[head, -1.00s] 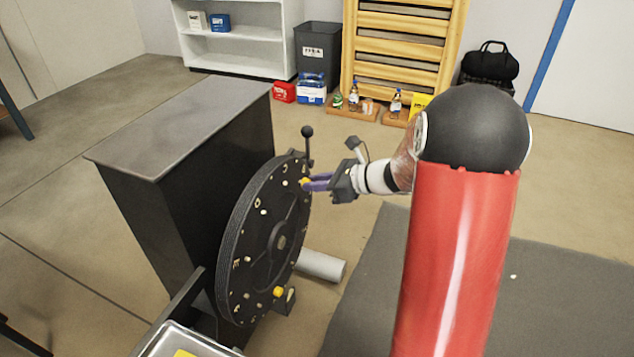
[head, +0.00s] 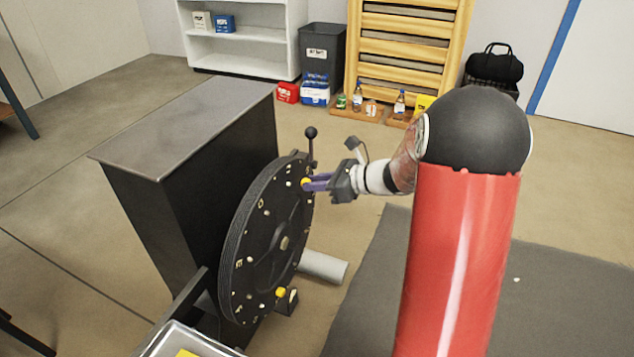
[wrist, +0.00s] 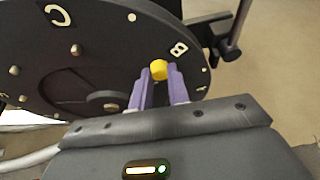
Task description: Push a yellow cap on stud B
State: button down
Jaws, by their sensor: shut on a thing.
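A yellow cap (wrist: 159,69) is between the tips of my gripper (wrist: 160,77) in the wrist view, just below the letter B (wrist: 179,48) on the black disc (wrist: 90,60). My gripper's purple fingers are shut on the cap. In the head view my gripper (head: 309,184) holds the cap (head: 305,182) against the upper right of the disc (head: 255,250). Stud B itself is hidden behind the cap, so I cannot tell how far the cap is on. A second yellow cap (head: 280,292) sits low on the disc.
The disc stands on the side of a dark box-shaped housing (head: 180,120). A lever with a black knob (head: 311,133) rises just above my gripper. Pale studs dot the disc. A tray (head: 165,340) with something yellow is at the bottom edge.

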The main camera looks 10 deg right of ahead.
jog(key=c, duration=1.3)
grip_release()
jog(key=shift+a, duration=0.1)
jog(key=shift+o, duration=0.2)
jog(key=v, duration=0.7)
jog(key=shift+s+d+p, duration=0.2)
jog(key=shift+d+p, duration=0.1)
jog(key=shift+p, duration=0.1)
jog(key=shift+r, duration=0.1)
